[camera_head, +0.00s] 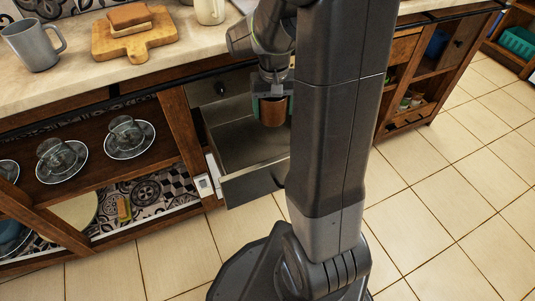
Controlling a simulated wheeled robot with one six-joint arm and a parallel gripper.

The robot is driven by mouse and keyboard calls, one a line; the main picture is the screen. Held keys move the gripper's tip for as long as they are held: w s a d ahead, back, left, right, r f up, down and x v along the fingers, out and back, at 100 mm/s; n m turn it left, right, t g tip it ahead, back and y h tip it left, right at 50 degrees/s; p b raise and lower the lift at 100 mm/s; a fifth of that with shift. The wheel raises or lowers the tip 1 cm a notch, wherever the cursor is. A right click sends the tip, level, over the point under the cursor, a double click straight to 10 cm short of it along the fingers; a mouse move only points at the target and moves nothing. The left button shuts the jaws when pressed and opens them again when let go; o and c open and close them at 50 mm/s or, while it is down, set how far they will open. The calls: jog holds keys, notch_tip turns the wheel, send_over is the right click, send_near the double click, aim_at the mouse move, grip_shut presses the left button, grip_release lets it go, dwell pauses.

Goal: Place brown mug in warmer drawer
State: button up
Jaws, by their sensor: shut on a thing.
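The brown mug (272,112) is held in my gripper (271,110), which is shut on it. The green-grey fingers show on both sides of the mug. The mug hangs over the pulled-out warmer drawer (255,183), toward its back part. The drawer is open and its grey floor, left side and front panel show. No other thing shows in the visible part of the drawer. My column hides the right part of the drawer. I cannot tell the exact gap between the mug and the drawer floor.
A worktop above holds a grey mug (34,45), a cutting board with bread (135,39) and a cream mug (209,11). Glass cups on saucers (128,138) stand on the open shelf at left. The tiled floor (440,220) at right is clear.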

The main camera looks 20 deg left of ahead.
jog(key=b, duration=0.2)
send_near(273, 151)
jog(key=shift+n, duration=0.4)
notch_tip(273, 151, down, 4)
jog(key=b, duration=0.4)
jog(key=shift+f, duration=0.2)
jog(key=shift+f, duration=0.1)
jog(key=o, duration=0.7)
jog(key=shift+f, duration=0.15)
jog(key=o, duration=0.5)
jog(key=shift+r, duration=0.2)
notch_tip(273, 151, up, 12)
jog(key=p, duration=0.4)
jog(key=shift+s+p, duration=0.1)
jog(key=shift+p, duration=0.2)
